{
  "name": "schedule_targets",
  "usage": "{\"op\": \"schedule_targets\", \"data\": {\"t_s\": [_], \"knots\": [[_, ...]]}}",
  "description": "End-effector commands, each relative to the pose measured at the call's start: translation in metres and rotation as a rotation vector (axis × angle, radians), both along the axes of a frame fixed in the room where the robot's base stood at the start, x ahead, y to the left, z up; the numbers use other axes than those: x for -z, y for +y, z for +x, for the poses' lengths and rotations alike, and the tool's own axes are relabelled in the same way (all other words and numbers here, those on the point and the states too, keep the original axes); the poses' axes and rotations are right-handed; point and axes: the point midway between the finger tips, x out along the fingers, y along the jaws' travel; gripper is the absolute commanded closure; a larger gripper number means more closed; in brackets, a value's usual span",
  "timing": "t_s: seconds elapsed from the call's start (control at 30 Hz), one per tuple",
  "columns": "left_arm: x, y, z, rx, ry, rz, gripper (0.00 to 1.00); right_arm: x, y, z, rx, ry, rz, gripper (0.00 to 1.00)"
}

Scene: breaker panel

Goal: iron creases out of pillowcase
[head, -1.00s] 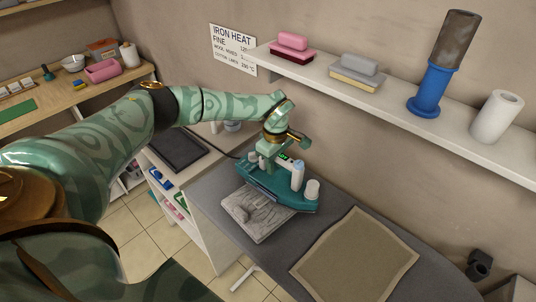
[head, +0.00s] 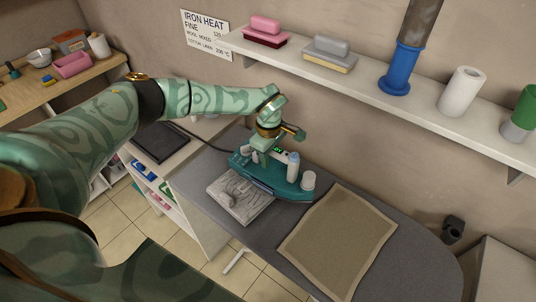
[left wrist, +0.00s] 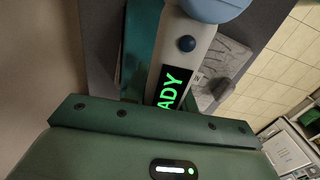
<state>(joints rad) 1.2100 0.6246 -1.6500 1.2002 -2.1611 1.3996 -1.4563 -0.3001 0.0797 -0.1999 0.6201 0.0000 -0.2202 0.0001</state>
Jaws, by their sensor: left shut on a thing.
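A teal iron (head: 297,190) with a pale top and a small green-lit display stands at the back of the grey ironing board, close to the wall. My left gripper (head: 264,152) is shut on the iron from above; the fingers are partly hidden. In the left wrist view the iron's display (left wrist: 172,88) shows green letters "ADY". A crumpled pale grey cloth (head: 237,200), which may be the pillowcase, lies just in front of the iron, its far edge covered by it. A flat tan cloth (head: 340,240) with a lighter border lies to the right. My right gripper is out of view.
The ironing board (head: 410,265) has bare room at its right end. A dark cord runs left from the iron. The wall shelf (head: 375,88) above holds brushes, a blue holder (head: 402,72) and a white roll (head: 462,92). A dark tray (head: 160,143) lies on the left cabinet.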

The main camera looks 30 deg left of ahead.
Motion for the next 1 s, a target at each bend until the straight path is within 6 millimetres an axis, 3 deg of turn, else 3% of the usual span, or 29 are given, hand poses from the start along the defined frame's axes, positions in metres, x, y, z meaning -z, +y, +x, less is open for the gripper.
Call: {"op": "schedule_targets", "data": {"t_s": [0.63,1.0], "knots": [[-0.049,-0.001,0.001,0.001,-0.002,-0.003,1.0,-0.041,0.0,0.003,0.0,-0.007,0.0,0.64],[-0.051,-0.001,0.001,0.0,-0.001,-0.002,1.0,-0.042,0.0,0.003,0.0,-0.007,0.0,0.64]]}}
